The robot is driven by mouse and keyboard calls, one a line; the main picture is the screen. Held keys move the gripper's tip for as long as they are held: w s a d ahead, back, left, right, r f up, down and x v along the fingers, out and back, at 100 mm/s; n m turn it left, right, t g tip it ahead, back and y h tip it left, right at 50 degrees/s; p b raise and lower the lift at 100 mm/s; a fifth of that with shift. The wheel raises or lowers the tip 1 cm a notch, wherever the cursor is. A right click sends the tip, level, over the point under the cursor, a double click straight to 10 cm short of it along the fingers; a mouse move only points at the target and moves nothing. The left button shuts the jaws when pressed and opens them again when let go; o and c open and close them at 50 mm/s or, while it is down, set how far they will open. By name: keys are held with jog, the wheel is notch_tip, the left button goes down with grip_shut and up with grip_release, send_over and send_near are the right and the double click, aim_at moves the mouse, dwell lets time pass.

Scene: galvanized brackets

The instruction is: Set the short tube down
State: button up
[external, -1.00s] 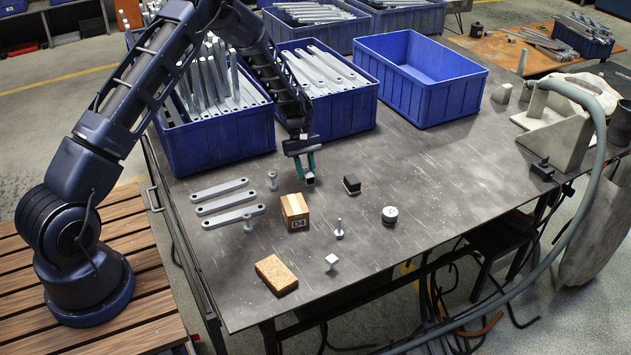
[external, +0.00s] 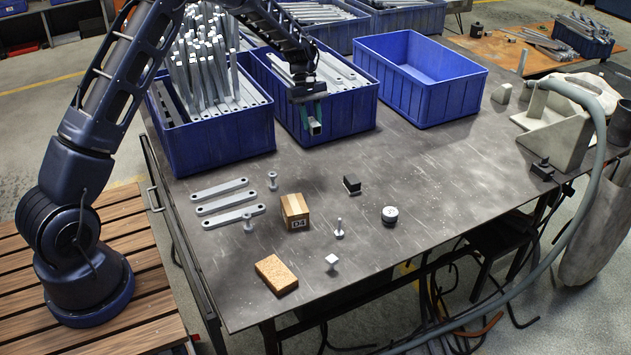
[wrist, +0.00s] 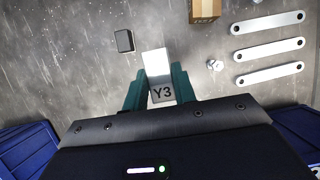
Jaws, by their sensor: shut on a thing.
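The short tube (external: 315,127) is a grey metal piece with an open square end. In the wrist view the short tube (wrist: 155,66) is pale and carries the mark "Y3". My gripper (external: 312,118) has green-teal fingers, which also show in the wrist view (wrist: 159,88), and is shut on the tube. It holds the tube in the air, in front of the middle blue bin in the external view. The part of the tube between the fingers is partly hidden.
Filled blue bins stand behind, and an empty blue bin (external: 425,75) at right. The table's right middle is clear.

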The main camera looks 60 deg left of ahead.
send_over(337, 173)
jog(key=a, duration=0.1)
notch_tip(337, 173, down, 20)
jog(key=shift+s+a+r, duration=0.1)
jog(key=shift+a, duration=0.05)
dwell(0.5)
jog(key=o, duration=1)
jog(key=v, duration=1.2)
jog(key=shift+s, duration=0.1)
